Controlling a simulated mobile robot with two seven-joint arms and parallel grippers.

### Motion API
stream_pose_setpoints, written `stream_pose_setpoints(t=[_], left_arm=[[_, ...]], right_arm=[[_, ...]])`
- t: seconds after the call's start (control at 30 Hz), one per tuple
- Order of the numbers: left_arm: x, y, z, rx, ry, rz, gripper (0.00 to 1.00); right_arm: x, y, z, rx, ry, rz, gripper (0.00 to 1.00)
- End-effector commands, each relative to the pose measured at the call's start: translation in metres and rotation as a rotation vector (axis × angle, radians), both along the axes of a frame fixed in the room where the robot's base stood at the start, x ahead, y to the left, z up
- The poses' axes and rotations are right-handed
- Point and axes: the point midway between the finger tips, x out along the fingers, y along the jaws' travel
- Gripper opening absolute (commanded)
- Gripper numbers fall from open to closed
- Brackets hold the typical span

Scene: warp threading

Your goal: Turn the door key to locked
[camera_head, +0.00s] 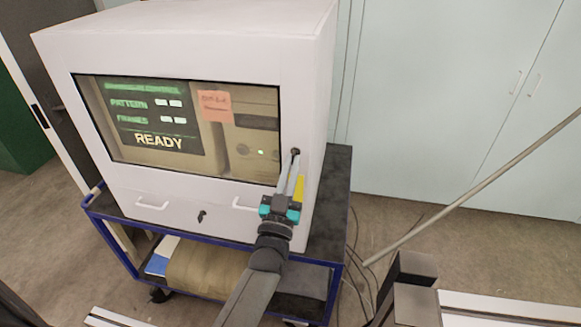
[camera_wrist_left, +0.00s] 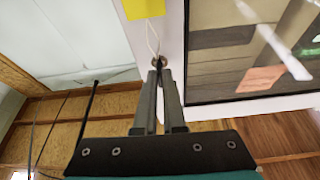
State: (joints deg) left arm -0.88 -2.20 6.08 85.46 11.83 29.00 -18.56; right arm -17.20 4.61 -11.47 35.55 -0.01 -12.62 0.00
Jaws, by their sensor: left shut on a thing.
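The white cabinet (camera_head: 215,45) has a window in its front, with a lit screen reading READY behind it. The door key (camera_head: 295,152) sits in the front's right edge strip, beside the window. A yellow tag (camera_head: 299,187) hangs from it on a string. My left gripper (camera_head: 291,168) reaches up to the key from below and is shut on it. In the left wrist view, the fingertips (camera_wrist_left: 160,74) meet at the key's small metal end (camera_wrist_left: 158,62), and the tag (camera_wrist_left: 143,9) hangs beyond. The fingers hide most of the key, so its angle cannot be told. My right gripper is out of view.
The cabinet stands on a blue-framed cart (camera_head: 130,245). Below the window are two white handles (camera_head: 152,204) and a small dark fitting (camera_head: 201,216). A long pole (camera_head: 470,196) leans at the right, near cables on the floor (camera_head: 352,255). Pale cupboards (camera_head: 430,90) stand behind.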

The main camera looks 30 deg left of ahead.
Motion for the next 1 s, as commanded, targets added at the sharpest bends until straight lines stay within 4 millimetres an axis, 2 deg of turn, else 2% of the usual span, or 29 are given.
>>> stream_pose_setpoints(t=[0.23,0.7,0.73,1.0], left_arm=[[0.0001,-0.0005,-0.0008,-0.061,-0.014,0.0,0.0],[0.0002,-0.0006,-0.0008,-0.073,-0.017,-0.001,0.0],[0.0002,-0.0006,-0.0008,-0.074,-0.016,-0.001,0.1],[0.0001,-0.0007,-0.0005,-0.072,-0.016,0.0,0.38]], right_arm=[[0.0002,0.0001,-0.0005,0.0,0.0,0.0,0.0],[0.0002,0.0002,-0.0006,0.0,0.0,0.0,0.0],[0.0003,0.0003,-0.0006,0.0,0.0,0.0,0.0],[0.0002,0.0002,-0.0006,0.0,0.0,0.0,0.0]])
